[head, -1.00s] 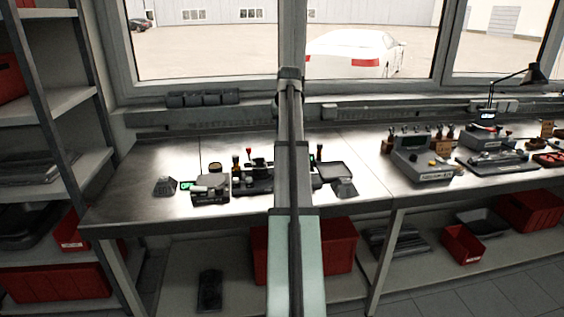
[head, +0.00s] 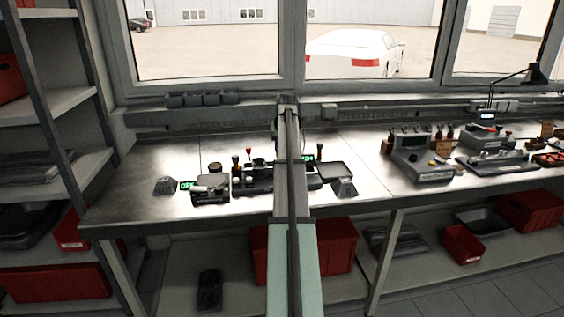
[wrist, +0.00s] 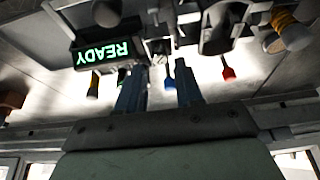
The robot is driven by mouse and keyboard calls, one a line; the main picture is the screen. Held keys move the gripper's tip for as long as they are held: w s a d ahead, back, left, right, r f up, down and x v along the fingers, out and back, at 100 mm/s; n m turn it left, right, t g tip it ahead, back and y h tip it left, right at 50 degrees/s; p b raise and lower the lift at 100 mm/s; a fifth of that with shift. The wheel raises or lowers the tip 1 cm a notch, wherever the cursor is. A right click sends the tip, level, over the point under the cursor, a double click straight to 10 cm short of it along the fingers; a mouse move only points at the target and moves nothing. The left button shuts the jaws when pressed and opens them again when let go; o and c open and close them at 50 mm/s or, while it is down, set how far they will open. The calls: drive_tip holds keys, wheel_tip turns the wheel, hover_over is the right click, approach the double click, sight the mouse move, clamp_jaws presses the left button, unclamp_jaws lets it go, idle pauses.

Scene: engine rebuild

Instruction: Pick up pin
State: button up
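My gripper (wrist: 161,80) shows in the wrist view with its two bluish fingers apart and nothing visible between them. A fixture with a green READY display (wrist: 105,50) lies beyond the fingertips, its lettering upside down. Small metal parts (wrist: 157,46) sit close to the fingertips, beside the display. I cannot tell for certain which of them is the pin. In the head view my arm covers the middle of the bench and hides the gripper. A dark fixture (head: 252,185) on the bench shows partly to the left of the arm.
A grey device (head: 208,188) sits at left on the metal bench (head: 135,200), and a dark tray (head: 335,170) at right. Bare bench lies between the tray and the grey machine (head: 420,165).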

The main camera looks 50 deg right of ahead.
drive_tip(key=x, duration=0.3)
drive_tip(key=shift+d+f, duration=0.1)
drive_tip(key=shift+f, duration=0.1)
clamp_jaws()
